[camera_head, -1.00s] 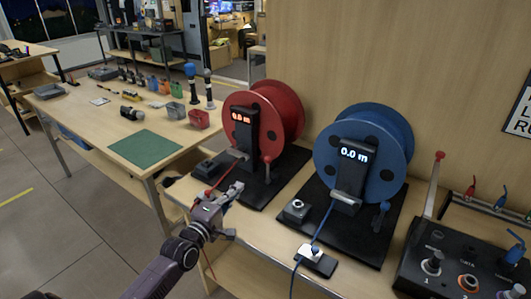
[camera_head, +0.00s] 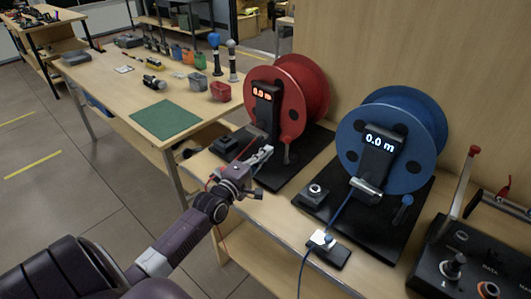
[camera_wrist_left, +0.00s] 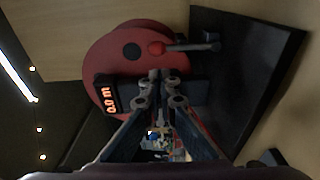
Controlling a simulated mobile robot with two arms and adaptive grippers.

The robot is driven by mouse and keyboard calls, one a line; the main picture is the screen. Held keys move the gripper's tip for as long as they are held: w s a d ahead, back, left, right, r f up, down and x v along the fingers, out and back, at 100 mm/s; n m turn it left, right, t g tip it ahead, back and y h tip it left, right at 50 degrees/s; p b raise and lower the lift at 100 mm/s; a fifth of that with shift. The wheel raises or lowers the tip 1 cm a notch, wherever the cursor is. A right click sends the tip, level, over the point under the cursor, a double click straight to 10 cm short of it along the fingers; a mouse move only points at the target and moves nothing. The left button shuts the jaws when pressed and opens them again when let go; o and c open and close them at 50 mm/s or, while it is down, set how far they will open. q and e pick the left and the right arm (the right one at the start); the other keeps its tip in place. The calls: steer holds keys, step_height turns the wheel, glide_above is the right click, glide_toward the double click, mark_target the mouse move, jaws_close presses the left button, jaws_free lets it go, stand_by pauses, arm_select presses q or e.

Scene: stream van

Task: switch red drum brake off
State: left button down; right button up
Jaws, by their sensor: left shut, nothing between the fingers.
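The red drum (camera_head: 312,88) stands on a black base (camera_head: 308,152) on the bench, with a "0.0 m" display (camera_head: 262,93) on its front post. Its brake lever stands upright at the base's right side, partly seen in the head view. In the left wrist view the lever shows a red knob (camera_wrist_left: 157,48) and a dark shaft (camera_wrist_left: 195,46). My left gripper (camera_head: 264,153) is shut and empty, in front of the drum's post and to the left of the lever. In the wrist view its fingertips (camera_wrist_left: 163,84) are apart from the knob. My right gripper is not visible.
A blue drum (camera_head: 402,120) with its own blue lever (camera_head: 403,211) stands to the right. A blue cable runs from it over a small black pad (camera_head: 328,250). A control box (camera_head: 460,262) is at far right. A side table with a green mat (camera_head: 165,118) is left.

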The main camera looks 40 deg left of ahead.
mark_target(287, 150)
arm_select(q)
steer(key=w, duration=0.7)
steer(key=shift+w+a, duration=0.2)
steer(key=shift+a, duration=0.05)
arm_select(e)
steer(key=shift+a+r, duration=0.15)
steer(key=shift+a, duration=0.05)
arm_select(q)
steer(key=shift+s, duration=0.1)
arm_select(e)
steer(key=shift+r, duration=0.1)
